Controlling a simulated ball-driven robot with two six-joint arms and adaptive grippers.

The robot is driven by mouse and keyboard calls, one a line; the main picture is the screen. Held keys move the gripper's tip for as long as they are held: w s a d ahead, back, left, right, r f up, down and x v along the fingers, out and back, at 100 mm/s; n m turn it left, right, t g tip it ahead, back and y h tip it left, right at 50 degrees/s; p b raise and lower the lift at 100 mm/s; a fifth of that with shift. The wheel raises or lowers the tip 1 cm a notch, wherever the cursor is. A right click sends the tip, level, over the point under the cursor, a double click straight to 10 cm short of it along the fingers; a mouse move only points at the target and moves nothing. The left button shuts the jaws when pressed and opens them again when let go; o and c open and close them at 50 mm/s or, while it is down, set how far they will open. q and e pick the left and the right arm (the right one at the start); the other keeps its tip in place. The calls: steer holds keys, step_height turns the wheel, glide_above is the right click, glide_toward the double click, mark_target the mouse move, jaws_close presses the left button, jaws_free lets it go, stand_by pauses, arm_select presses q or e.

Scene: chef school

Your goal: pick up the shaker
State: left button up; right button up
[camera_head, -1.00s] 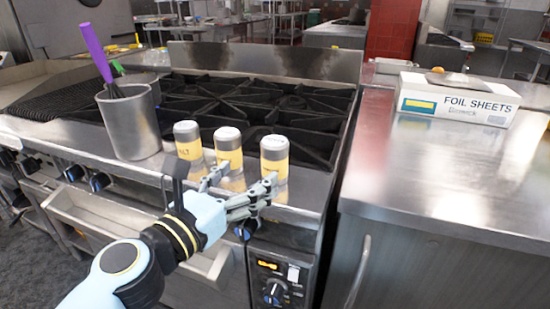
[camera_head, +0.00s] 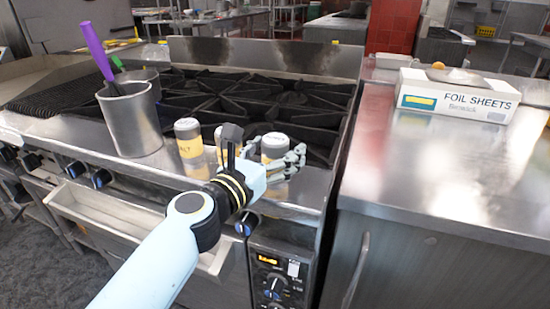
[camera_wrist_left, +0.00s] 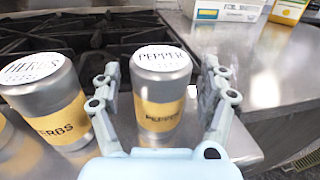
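Several shakers with silver bodies and yellow labels stand upright in a row on the stove's front ledge. The pepper shaker (camera_wrist_left: 160,88) is at the right end; it also shows in the head view (camera_head: 274,147), partly hidden by my gripper. My left gripper (camera_wrist_left: 160,95) is open, its fingers on either side of the pepper shaker; in the head view it (camera_head: 272,163) reaches around the shaker. I cannot tell if the fingers touch it. The herbs shaker (camera_wrist_left: 48,105) stands just left of the fingers. The leftmost shaker (camera_head: 189,139) is clear of the gripper. My right gripper is not in view.
A metal pot (camera_head: 131,120) with a purple-handled utensil stands at the left of the ledge. Burner grates (camera_head: 230,95) lie behind the shakers. A foil sheets box (camera_head: 456,96) is on the steel counter (camera_head: 430,180) at right, whose front is clear.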

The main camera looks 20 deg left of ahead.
mark_target(274, 140)
arm_select(q)
steer(key=c, duration=1.3)
steer(key=shift+c, duration=0.2)
steer(key=shift+r+p, duration=0.5)
steer(key=shift+r, duration=0.1)
step_height(274, 140, up, 4)
steer(key=p, duration=0.3)
steer(key=shift+s, duration=0.15)
steer(key=s+r+p, duration=0.1)
steer(key=s+r, duration=0.1)
steer(key=s, duration=0.1)
steer(key=s+a+r+p, duration=0.1)
steer(key=s+r, duration=0.1)
steer(key=s, duration=0.2)
steer(key=s+a+r+p, duration=0.1)
steer(key=s+r+p, duration=0.1)
steer(key=s, duration=0.1)
steer(key=shift+s+a, duration=0.1)
steer(key=shift+s, duration=0.25)
steer(key=r+p, duration=0.5)
steer(key=shift+s, duration=0.2)
steer(key=shift+f, duration=0.15)
